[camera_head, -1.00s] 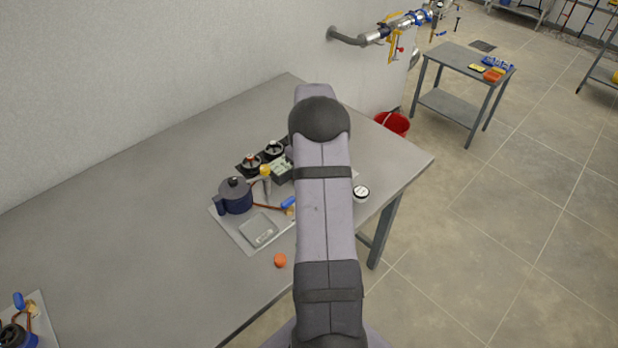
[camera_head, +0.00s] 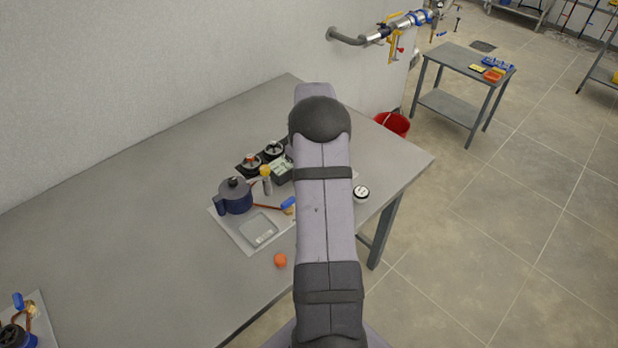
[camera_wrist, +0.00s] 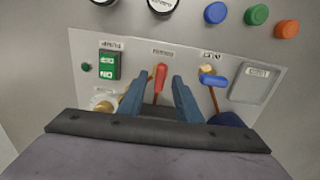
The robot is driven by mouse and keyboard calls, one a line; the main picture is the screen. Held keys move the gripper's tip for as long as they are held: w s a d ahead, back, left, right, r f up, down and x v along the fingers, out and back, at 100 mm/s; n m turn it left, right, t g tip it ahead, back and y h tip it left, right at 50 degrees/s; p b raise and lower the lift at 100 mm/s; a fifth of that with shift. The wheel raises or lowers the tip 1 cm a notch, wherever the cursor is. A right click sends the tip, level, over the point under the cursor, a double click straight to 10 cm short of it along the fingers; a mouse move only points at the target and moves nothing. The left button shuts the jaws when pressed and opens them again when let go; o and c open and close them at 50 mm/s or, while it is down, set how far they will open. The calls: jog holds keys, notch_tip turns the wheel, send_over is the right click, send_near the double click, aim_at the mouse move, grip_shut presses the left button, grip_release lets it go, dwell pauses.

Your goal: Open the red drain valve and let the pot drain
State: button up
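In the wrist view the red drain valve handle (camera_wrist: 160,77) stands on the grey panel. My gripper (camera_wrist: 159,82) is open, with one blue-grey finger on each side of the handle. I cannot tell whether either finger touches it. The dark blue pot (camera_wrist: 228,118) is partly visible at the lower right of the wrist view. In the head view the pot (camera_head: 236,199) sits with its lid on the panel at the left of my arm. My arm hides the gripper and the red handle there.
Near the handle are a blue-handled valve (camera_wrist: 213,80), a green switch box (camera_wrist: 109,65), a brass fitting (camera_wrist: 103,102) and a grey square pad (camera_wrist: 257,82). Blue (camera_wrist: 215,12), green (camera_wrist: 257,14) and orange (camera_wrist: 287,28) round pieces lie beyond the panel.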

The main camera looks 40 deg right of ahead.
jog(key=shift+r+b, duration=0.95)
jog(key=shift+r, duration=2.55)
jog(key=s+a, duration=0.2)
jog(key=a, duration=0.9)
jog(key=s+a, duration=0.2)
jog(key=a, duration=0.8)
jog(key=s+a+f, duration=0.3)
jog(key=s+a, duration=0.9)
jog(key=s, duration=0.1)
jog(key=shift+s, duration=0.1)
dwell(1.0)
